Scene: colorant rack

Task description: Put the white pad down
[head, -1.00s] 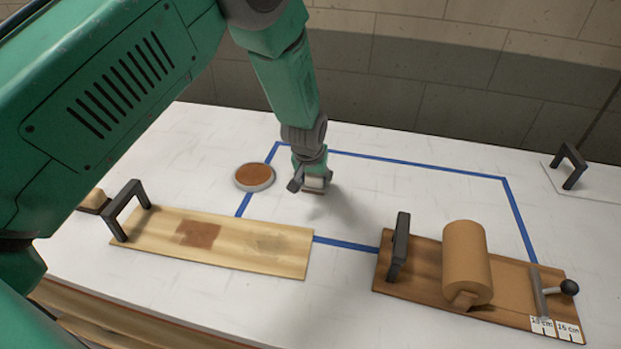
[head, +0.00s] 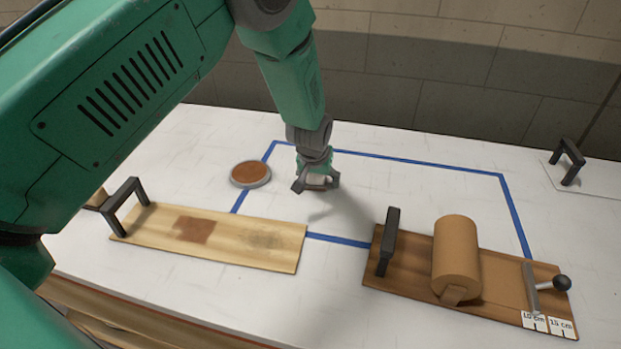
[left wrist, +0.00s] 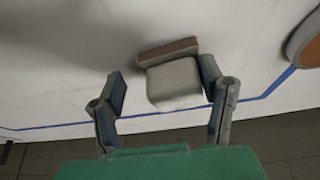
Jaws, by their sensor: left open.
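The white pad (left wrist: 174,83), with a brown strip along one edge, sits between the fingers of my left gripper (left wrist: 162,84) in the left wrist view. It lies close to the right-hand finger, and I cannot tell whether they touch. A clear gap separates it from the left-hand finger. In the head view my left gripper (head: 316,186) is open, low over the white table inside the blue taped outline. There the fingers hide most of the pad. My right gripper is not in view.
A round dish with brown content (head: 250,174) stands left of the gripper. A pale board (head: 275,232) with a black handle and brown patch lies in front. A dark board (head: 401,287) with a brown roll (head: 455,262) lies at right. The outlined area's right side is clear.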

